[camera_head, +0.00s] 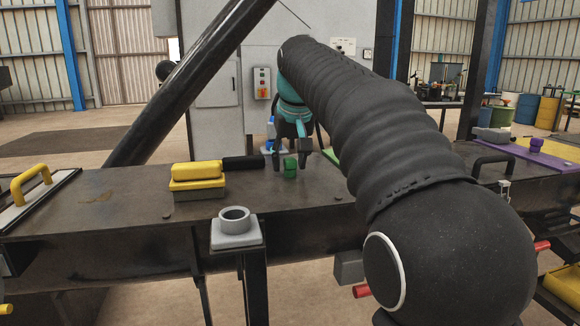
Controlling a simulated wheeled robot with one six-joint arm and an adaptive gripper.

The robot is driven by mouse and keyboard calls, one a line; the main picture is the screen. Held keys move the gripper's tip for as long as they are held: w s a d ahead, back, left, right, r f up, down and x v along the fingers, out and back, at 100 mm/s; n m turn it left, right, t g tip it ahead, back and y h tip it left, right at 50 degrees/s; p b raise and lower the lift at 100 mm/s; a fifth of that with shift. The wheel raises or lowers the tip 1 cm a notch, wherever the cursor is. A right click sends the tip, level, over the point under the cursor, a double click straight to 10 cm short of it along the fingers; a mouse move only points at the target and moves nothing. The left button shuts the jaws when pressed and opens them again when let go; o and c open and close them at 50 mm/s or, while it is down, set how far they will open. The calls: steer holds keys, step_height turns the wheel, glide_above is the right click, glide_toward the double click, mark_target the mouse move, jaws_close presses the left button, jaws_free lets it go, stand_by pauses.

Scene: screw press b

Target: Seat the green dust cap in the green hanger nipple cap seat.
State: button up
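The small green dust cap (290,167) stands on the dark steel bench top (120,205), near the middle of the view. My gripper (291,158) points down beside it, with its two dark fingers apart, one to the left and one to the right of the cap in the picture. Whether the fingers touch the cap or stand behind it I cannot tell. A sliver of a green flat piece (331,156) shows at the left edge of my arm; the rest is hidden. I cannot make out the green hanger nipple cap seat.
A yellow and grey block (197,188) and a black handle-like bar (243,163) lie left of the gripper. A grey ring socket (235,222) stands at the front edge. A purple cap (537,145) sits on a purple plate (515,148) at right. A dark slanted post (190,85) rises behind.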

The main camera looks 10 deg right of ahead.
mark_target(293, 159)
steer(key=c, duration=0.5)
steer(key=shift+r, duration=0.1)
steer(key=shift+r, duration=0.7)
steer(key=r, duration=0.3)
steer(key=shift+s+d, duration=0.3)
steer(key=s+d+r, duration=0.6)
steer(key=s, duration=0.2)
steer(key=shift+s+d+r, duration=0.25)
steer(key=shift+s, duration=0.1)
